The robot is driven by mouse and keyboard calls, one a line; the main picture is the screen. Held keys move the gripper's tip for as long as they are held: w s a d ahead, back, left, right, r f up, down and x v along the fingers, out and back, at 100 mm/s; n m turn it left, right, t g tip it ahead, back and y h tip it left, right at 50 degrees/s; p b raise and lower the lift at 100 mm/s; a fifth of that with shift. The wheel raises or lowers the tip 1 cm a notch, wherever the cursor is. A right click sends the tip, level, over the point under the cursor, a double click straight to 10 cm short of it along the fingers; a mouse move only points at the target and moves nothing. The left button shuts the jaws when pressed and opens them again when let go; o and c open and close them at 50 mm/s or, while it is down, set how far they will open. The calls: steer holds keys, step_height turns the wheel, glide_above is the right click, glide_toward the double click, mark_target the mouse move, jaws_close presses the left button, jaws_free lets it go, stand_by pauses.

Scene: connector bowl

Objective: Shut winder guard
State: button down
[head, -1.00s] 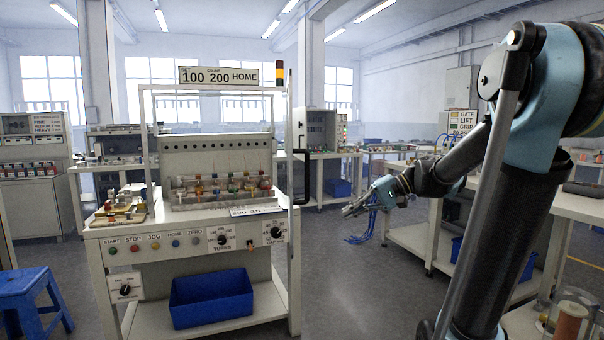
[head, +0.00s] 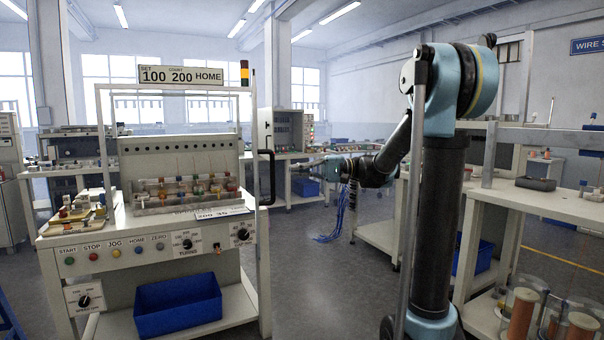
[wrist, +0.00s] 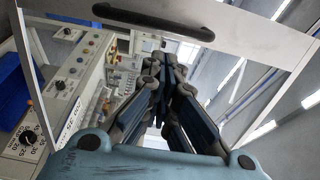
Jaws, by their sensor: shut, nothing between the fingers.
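The winder (head: 190,225) stands at the left in the head view. Its guard (head: 256,120) looks swung out, nearly edge-on at the winder's right side, with a black bar handle (head: 268,177) on its edge. In the wrist view the pale guard frame (wrist: 252,42) and its handle (wrist: 155,16) cross the top. My gripper (head: 303,164) is right of the handle and about level with it, apart from it in the head view. The fingers (wrist: 167,72) are shut and empty below the handle in the wrist view. I cannot tell the depth gap to the panel.
A blue bin (head: 178,303) sits on the winder's lower shelf. A display sign (head: 181,75) is above the winder. A workbench (head: 535,200) with wire spools (head: 520,315) stands close on the right. The floor (head: 320,290) between winder and workbench is clear.

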steer(key=x, duration=1)
steer(key=shift+a, duration=0.1)
